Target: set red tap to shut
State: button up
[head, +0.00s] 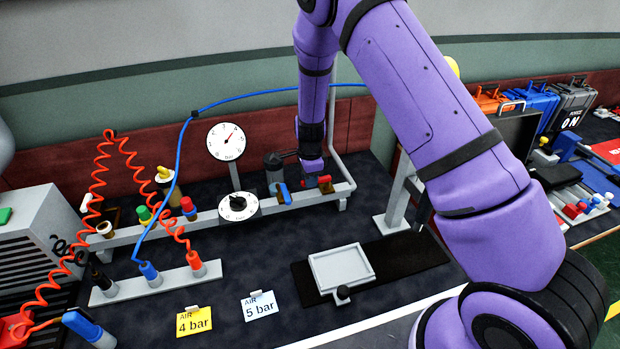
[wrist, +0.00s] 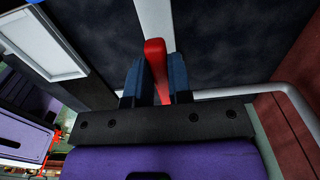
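The red tap (head: 325,182) sits on the grey pipe rail at the back of the bench, to the right of the blue tap (head: 283,193). My gripper (head: 313,178) is down at the red tap, reaching in from above. In the wrist view the long red handle (wrist: 156,58) lies between the two dark blue fingers of my gripper (wrist: 157,80), with little or no gap on either side. The handle runs out beyond the fingertips toward the top of that view. The tap's body is hidden in the wrist view and small in the head view.
A pressure gauge (head: 226,141) and a dial knob (head: 238,207) stand left of the taps. A white tray (head: 341,268) lies in front on a black mat. Cards reading 4 bar (head: 194,322) and 5 bar (head: 260,306) stand on the bench.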

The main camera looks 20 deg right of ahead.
jog(key=shift+s, duration=0.1)
grip_shut()
jog(key=s+d+n, duration=0.5)
jog(key=n, duration=1.3)
jog(key=shift+s+d, duration=0.15)
jog(key=shift+d, duration=0.15)
dwell(0.3)
jog(key=o, duration=0.8)
grip_release()
notch_tip(320, 180, up, 11)
jog(key=shift+f, duration=0.1)
